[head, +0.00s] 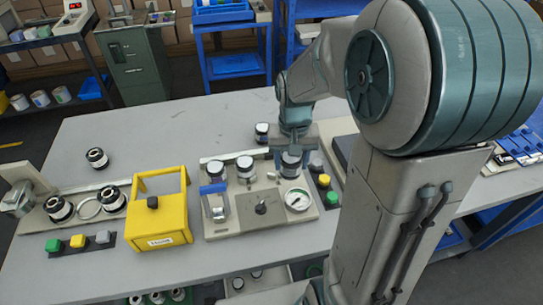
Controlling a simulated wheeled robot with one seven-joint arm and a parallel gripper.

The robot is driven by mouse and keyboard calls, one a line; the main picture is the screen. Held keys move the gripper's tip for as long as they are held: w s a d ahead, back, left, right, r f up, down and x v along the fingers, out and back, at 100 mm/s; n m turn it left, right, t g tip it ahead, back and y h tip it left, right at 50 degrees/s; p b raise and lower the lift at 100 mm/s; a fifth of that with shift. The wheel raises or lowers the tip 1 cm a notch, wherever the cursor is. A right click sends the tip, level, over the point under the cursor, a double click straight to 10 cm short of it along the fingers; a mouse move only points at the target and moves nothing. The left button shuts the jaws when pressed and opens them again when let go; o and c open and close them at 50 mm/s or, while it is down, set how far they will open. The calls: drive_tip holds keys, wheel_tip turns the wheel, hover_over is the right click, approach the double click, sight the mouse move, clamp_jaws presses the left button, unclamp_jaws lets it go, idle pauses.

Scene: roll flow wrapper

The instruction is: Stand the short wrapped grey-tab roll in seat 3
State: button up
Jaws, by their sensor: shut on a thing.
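My gripper (290,147) is over the right part of a light panel (225,227), shut on a dark-topped roll with a pale side (291,163). The roll looks upright, at or just above the panel; I cannot tell whether it touches a seat. Two similar rolls stand to its left on the panel, one at the middle (245,166) and one further left (216,168). Another roll (262,130) stands behind the panel, close to the gripper. Tab colours and seat numbers are too small to read, and the seat under the held roll is hidden.
Further left are a loose roll (97,157) and a machine with two rolls. The table's back left is clear.

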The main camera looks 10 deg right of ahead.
drive_tip(key=w+f, duration=0.2)
drive_tip(key=w, duration=0.1)
drive_tip(key=w+a+f+p, duration=0.1)
drive_tip(key=w+f, duration=0.1)
drive_tip(key=w, duration=0.2)
drive_tip(key=w+f, duration=0.2)
drive_tip(key=w, duration=0.1)
drive_tip(key=shift+w+a+f+p, duration=0.25)
drive_tip(key=shift+w+p, duration=0.05)
drive_tip(key=shift+p, duration=0.05)
drive_tip(key=shift+w+f+p, duration=0.1)
drive_tip(key=shift+f+p, duration=0.25)
drive_tip(key=shift+f, duration=1.7)
drive_tip(key=shift+f, duration=0.2)
drive_tip(key=o, duration=1.1)
drive_tip(key=shift+o, duration=0.2)
